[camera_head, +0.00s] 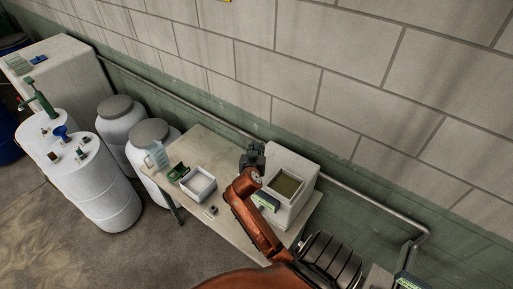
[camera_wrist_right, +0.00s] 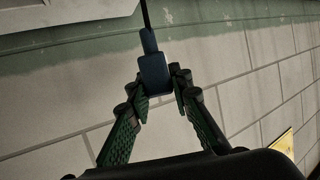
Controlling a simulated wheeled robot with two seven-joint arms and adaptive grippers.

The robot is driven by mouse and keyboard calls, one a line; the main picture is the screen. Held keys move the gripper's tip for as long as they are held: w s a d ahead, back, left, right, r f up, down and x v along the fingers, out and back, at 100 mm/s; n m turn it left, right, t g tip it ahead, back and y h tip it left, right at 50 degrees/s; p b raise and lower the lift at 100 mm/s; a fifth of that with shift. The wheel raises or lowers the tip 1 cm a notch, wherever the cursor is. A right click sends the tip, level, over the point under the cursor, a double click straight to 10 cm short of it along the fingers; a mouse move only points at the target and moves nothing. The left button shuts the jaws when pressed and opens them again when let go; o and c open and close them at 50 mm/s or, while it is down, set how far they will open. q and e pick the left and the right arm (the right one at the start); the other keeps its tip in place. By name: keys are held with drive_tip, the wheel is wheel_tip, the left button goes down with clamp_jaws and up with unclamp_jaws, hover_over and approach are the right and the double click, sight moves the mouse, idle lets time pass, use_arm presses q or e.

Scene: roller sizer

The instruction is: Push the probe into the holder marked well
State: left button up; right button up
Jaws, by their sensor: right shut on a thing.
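The probe shows in the right wrist view as a dark blue block (camera_wrist_right: 154,73) with a thin dark stem reaching the top edge. My right gripper (camera_wrist_right: 158,92) is shut on the block, one green-padded finger on each side. In the head view my right gripper (camera_head: 252,158) is over the back edge of the table, left of a pale box-shaped unit; the probe cannot be made out there. A small green holder (camera_head: 178,172) stands at the table's left, but no marking is readable, so I cannot tell which holder is marked well. My left gripper is not in view.
A white open tray (camera_head: 199,193) and a small dark item (camera_head: 211,210) are on the pale table (camera_head: 228,220). The pale unit (camera_head: 291,164) has a recessed top. White drums (camera_head: 100,190) stand at left. A pipe (camera_head: 372,203) runs along the block wall.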

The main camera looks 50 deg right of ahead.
drive_tip(key=shift+f+b, duration=1.9)
drive_tip(key=shift+f, duration=0.85)
drive_tip(key=shift+f+b, duration=1.35)
drive_tip(key=shift+f, duration=0.6)
drive_tip(key=o, duration=1.1)
wheel_tip(320, 180, up, 10)
drive_tip(key=shift+r, duration=0.1)
